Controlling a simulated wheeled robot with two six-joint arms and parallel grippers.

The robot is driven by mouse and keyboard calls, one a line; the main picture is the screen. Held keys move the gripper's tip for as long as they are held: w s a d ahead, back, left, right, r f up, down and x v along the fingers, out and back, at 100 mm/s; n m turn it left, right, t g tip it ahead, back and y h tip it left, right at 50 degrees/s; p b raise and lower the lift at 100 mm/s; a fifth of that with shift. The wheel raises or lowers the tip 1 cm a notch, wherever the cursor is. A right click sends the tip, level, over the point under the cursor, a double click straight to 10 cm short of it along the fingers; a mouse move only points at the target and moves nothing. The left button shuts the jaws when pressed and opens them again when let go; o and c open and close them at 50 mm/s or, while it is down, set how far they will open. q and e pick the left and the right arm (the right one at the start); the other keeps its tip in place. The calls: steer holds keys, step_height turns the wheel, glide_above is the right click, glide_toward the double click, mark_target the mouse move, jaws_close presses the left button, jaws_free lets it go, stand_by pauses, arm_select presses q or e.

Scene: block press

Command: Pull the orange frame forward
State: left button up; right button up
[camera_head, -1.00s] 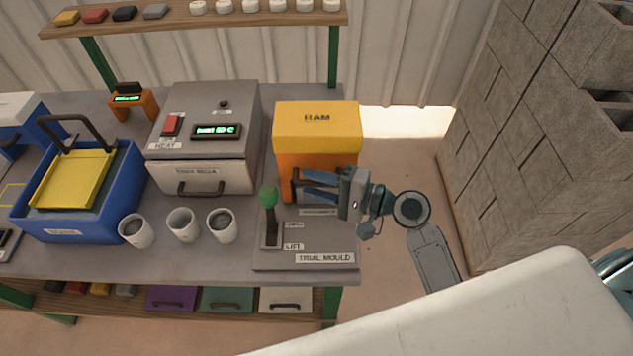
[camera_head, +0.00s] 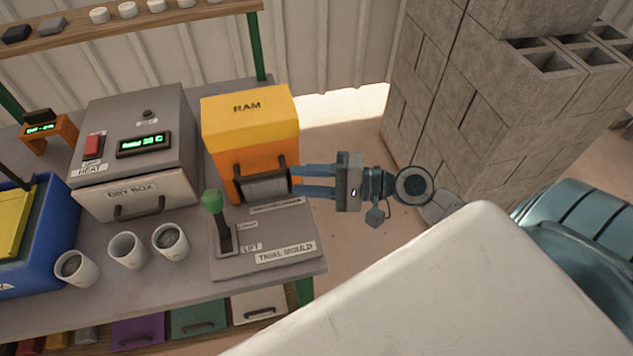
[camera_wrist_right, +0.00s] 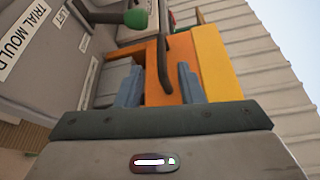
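The orange frame (camera_head: 225,158) of the press stands upright at the right end of the bench, under a yellow top marked RAM (camera_head: 248,108). A dark handle (camera_head: 281,162) crosses its front, beside a grey block (camera_head: 262,188) low in its opening. The frame also shows in the right wrist view (camera_wrist_right: 160,87), with the handle (camera_wrist_right: 163,65) just beyond my fingers. My right gripper (camera_head: 296,180) is open, its two fingers parallel and apart, with the tips at the frame's right front edge near the handle. Contact cannot be told. My left gripper is out of view.
A trial mould plate (camera_head: 290,238) with a green-knobbed lever (camera_head: 213,203) lies before the frame. White cups (camera_head: 171,241), the dry box (camera_head: 150,190) and a blue bin (camera_head: 45,262) stand left. Concrete blocks (camera_head: 465,120) stand at right. The floor between is clear.

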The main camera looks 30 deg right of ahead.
steer(key=shift+b+v, duration=0.3)
steer(key=shift+v, duration=0.6)
steer(key=w+d+f+h, duration=0.3)
steer(key=d+f+h, duration=0.3)
steer(key=f, duration=0.8)
steer(key=w+d+f+h, duration=0.2)
steer(key=d+f+h, duration=0.1)
steer(key=d+f, duration=0.8)
steer(key=s+d+f+g+h, duration=0.1)
steer(key=s+f, duration=0.1)
steer(key=f, duration=0.5)
steer(key=s+f+h, duration=0.1)
steer(key=s+f, duration=0.1)
steer(key=f, duration=0.4)
steer(key=s+f+n+g+h, duration=0.2)
steer(key=s+f+n, duration=0.1)
steer(key=s+f, duration=0.6)
steer(key=s+f+n+g+h, duration=0.1)
steer(key=s+f+n+g, duration=0.15)
steer(key=s+f, duration=0.65)
steer(key=s+a+f+n+g, duration=0.2)
steer(key=s+a+f, duration=0.2)
steer(key=s, duration=0.3)
steer(key=s+a+f+n+g, duration=0.1)
steer(key=s+a+f+n, duration=0.1)
steer(key=s+a+f, duration=0.2)
steer(key=s+f, duration=0.3)
steer(key=s, duration=0.1)
steer(key=shift+n+g, duration=0.35)
